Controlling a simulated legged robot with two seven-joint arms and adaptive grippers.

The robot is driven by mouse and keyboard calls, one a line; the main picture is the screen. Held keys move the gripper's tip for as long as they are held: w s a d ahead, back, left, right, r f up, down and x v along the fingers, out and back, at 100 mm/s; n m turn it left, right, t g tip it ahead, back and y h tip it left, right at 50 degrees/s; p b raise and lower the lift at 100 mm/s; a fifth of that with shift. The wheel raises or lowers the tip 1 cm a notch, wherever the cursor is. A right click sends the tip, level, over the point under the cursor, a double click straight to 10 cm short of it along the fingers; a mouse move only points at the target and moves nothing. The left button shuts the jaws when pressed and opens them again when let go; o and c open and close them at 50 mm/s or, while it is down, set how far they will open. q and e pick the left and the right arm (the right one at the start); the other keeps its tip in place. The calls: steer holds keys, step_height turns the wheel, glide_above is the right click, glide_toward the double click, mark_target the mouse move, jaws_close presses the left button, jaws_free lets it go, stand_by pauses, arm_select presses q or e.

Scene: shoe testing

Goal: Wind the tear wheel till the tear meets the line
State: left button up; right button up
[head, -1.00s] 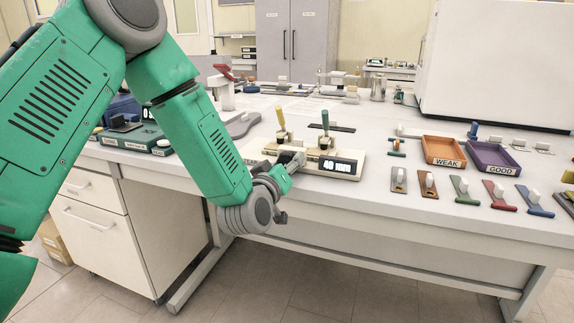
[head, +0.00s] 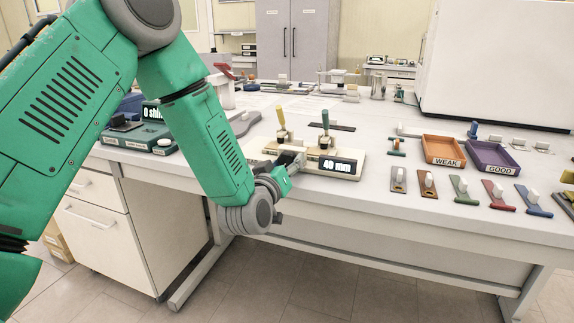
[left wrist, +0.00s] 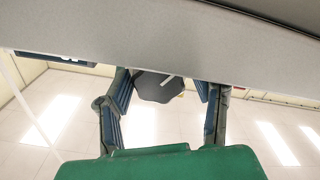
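The tear tester is a cream base (head: 352,171) with two upright clamp levers, one yellow (head: 281,117) and one green (head: 325,120). Its display (head: 338,166) reads 40 mm. My left gripper (head: 296,159) is at the front left of the tester. In the left wrist view, the left gripper (left wrist: 166,84) is open, with a finger on each side of a dark grey round knob (left wrist: 155,88) bearing a white mark, likely the tear wheel. Gaps show between knob and fingers. The tear and the line cannot be made out. My right gripper is not in view.
An orange tray (head: 443,148) marked WEAK and a purple tray (head: 494,157) marked GOOD stand to the right. Several coloured strips with white tabs, including a green one (head: 463,190), lie before them. A green device (head: 140,136) stands left, partly behind my arm.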

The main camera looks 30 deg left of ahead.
arm_select(q)
steer(key=shift+s, duration=0.1)
steer(key=v, duration=1.1)
steer(key=shift+s, duration=0.35)
steer(key=shift+f, duration=0.15)
steer(key=s+d+f+m+g+h, duration=0.2)
steer(key=s+f+g, duration=0.2)
steer(key=f, duration=0.6)
steer(key=s+d+f+m+g+h, duration=0.2)
steer(key=s+d+f+g, duration=0.1)
steer(key=f, duration=0.7)
steer(key=s+f+m+g, duration=0.2)
steer(key=s+f+g, duration=0.3)
steer(key=s, duration=0.5)
steer(key=s+d+f+m+g, duration=0.1)
steer(key=s+f+g, duration=0.3)
steer(key=s+f, duration=0.4)
steer(key=shift+s+d+f+m+g, duration=0.15)
steer(key=shift+s+f+m+g, duration=0.3)
steer(key=shift+s, duration=0.65)
steer(key=shift+w+r, duration=0.1)
